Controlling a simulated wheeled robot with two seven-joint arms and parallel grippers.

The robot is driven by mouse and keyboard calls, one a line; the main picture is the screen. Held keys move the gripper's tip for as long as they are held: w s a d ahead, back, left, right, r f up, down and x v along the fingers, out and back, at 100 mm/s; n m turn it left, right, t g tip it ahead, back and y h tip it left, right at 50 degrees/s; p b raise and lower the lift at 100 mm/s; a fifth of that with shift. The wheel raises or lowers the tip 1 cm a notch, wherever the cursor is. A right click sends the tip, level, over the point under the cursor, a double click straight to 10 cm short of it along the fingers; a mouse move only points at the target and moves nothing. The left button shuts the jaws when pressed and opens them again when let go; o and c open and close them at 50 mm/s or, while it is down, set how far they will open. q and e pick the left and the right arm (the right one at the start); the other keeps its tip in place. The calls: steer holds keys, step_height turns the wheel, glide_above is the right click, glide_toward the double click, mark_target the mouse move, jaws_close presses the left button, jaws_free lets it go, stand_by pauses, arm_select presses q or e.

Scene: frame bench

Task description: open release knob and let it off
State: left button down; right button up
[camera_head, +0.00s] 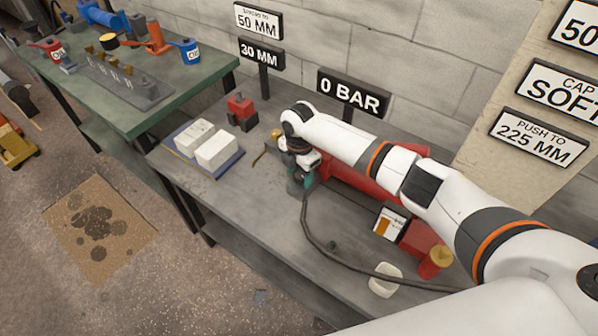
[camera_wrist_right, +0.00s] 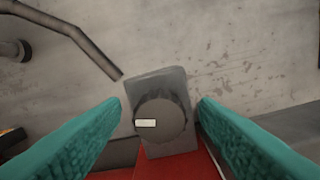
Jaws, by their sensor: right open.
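A round dark grey knob (camera_wrist_right: 168,126) with a small white mark sits on a grey block (camera_wrist_right: 160,82) at the end of a red body, in the right wrist view. I take it for the release knob. In the head view the red body (camera_head: 350,184) lies along the bench, partly covered by my right arm, and the knob is hidden. My right gripper (camera_wrist_right: 160,103) is open, its teal fingers on either side of the knob and block, with gaps visible. It shows in the head view (camera_head: 306,179) at the left end of the red body. My left gripper is out of view.
A dark hose (camera_head: 330,250) curves along the grey bench (camera_head: 250,215). A "0 BAR" sign (camera_head: 353,95) stands behind my right arm. White blocks (camera_head: 217,150), a red fixture (camera_head: 241,113) and a white piece (camera_head: 385,281) are nearby. The bench's front left is clear.

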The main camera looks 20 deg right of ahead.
mark_target(299, 176)
step_height(299, 176, up, 12)
steer(key=b, duration=0.1)
steer(key=shift+f, duration=0.1)
stand_by(0.6)
